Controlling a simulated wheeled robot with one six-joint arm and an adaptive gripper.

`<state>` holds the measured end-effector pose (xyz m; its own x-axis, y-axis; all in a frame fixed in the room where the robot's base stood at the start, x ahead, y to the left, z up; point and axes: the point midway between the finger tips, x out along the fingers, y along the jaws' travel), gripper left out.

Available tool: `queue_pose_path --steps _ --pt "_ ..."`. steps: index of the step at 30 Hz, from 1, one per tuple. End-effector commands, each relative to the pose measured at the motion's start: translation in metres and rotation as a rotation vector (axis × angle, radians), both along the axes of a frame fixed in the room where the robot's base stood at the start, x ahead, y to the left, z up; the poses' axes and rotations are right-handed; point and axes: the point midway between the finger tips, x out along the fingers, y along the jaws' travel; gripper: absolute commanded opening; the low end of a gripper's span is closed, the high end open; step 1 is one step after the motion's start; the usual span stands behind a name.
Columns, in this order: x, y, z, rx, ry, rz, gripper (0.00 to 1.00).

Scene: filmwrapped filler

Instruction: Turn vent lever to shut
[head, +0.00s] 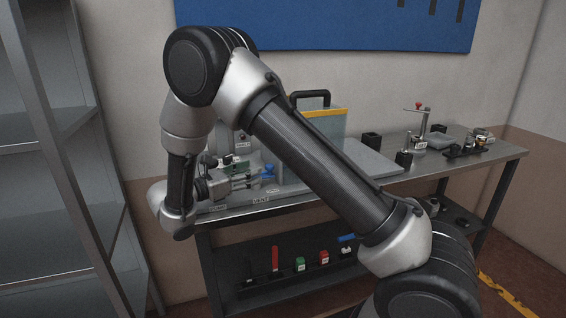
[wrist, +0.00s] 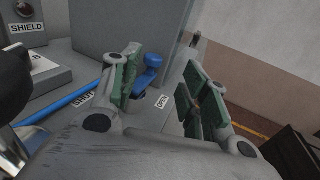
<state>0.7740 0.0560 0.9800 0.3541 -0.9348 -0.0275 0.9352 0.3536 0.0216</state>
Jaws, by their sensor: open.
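The vent lever appears as a blue knobbed piece (wrist: 148,76) in the wrist view, just beyond my left finger and partly hidden by it. In the head view a blue part (head: 268,172) shows just right of my gripper (head: 238,178). My gripper (wrist: 160,95) is open, with green pads on both fingers and nothing between them touching that I can see. A small white label (wrist: 162,101) lies on the surface between the fingers. Another label (wrist: 84,99), seemingly reading SHUT, is partly covered at the left. A VENT label (head: 261,200) is on the bench's front edge.
A blue rod or hose (wrist: 55,107) runs left from behind my left finger; its link to the lever is hidden. A SHIELD box (wrist: 25,28) stands at upper left. A grey panel (wrist: 120,25) rises behind the lever.

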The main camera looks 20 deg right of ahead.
Motion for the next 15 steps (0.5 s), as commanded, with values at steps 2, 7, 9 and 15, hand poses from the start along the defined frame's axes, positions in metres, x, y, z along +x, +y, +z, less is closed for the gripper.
queue_pose_path --steps 2,7,9,15 --pt "0.002 0.009 -0.007 -0.027 0.008 0.025 0.45" --pt "0.009 -0.003 -0.009 -0.037 0.011 0.033 0.45" --pt "0.013 -0.015 -0.009 -0.036 0.011 0.031 0.45" --pt "0.026 -0.045 -0.008 -0.035 0.012 0.030 0.45"
